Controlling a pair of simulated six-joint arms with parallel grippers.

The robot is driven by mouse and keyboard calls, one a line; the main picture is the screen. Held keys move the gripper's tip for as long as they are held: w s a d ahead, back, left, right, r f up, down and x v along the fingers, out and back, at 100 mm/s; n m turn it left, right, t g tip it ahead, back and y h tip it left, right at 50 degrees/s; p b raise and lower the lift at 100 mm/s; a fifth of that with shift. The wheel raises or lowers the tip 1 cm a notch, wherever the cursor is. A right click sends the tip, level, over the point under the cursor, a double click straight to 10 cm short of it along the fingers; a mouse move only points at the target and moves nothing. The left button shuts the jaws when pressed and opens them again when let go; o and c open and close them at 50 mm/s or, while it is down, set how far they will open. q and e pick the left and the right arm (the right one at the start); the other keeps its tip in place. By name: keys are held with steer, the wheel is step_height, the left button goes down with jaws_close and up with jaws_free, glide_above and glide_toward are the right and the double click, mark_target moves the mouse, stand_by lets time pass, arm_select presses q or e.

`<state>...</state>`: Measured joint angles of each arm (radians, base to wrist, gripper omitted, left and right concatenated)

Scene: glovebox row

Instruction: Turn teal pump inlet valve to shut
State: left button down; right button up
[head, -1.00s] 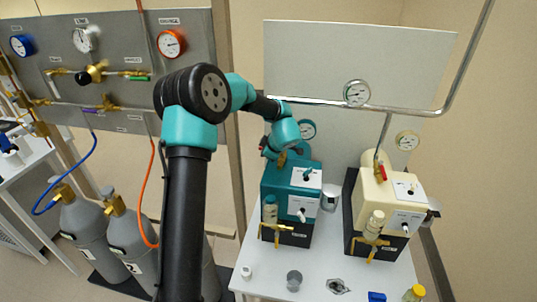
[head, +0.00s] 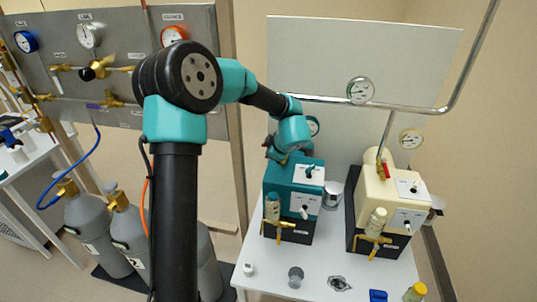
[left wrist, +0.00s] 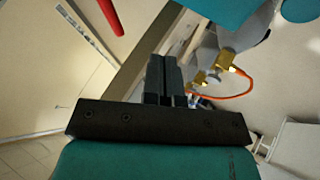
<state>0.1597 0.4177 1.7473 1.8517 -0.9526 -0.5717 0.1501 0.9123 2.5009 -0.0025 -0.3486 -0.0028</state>
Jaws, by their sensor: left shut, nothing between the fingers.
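The teal pump (head: 290,175) stands on the white table, left of a cream pump. Its inlet valve at the back top is mostly hidden by my left arm's wrist. My left gripper (head: 271,152) is behind the pump's top left edge, small and partly hidden. In the left wrist view my left gripper (left wrist: 166,76) has its dark fingers shut together with nothing between them. A red bar (left wrist: 108,14) shows at the top left of that view, apart from the fingers; I cannot tell which valve it belongs to. My right gripper is out of view.
The cream pump (head: 392,190) has a red-handled valve (head: 385,167). A metal pipe with a gauge (head: 360,90) runs above both pumps. A gas panel (head: 100,60) and grey cylinders (head: 88,225) stand left. Small jars and a blue item (head: 377,296) lie on the table front.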

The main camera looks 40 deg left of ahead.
arm_select(q)
steer(key=shift+v, duration=2.3)
steer(key=shift+s, duration=0.1)
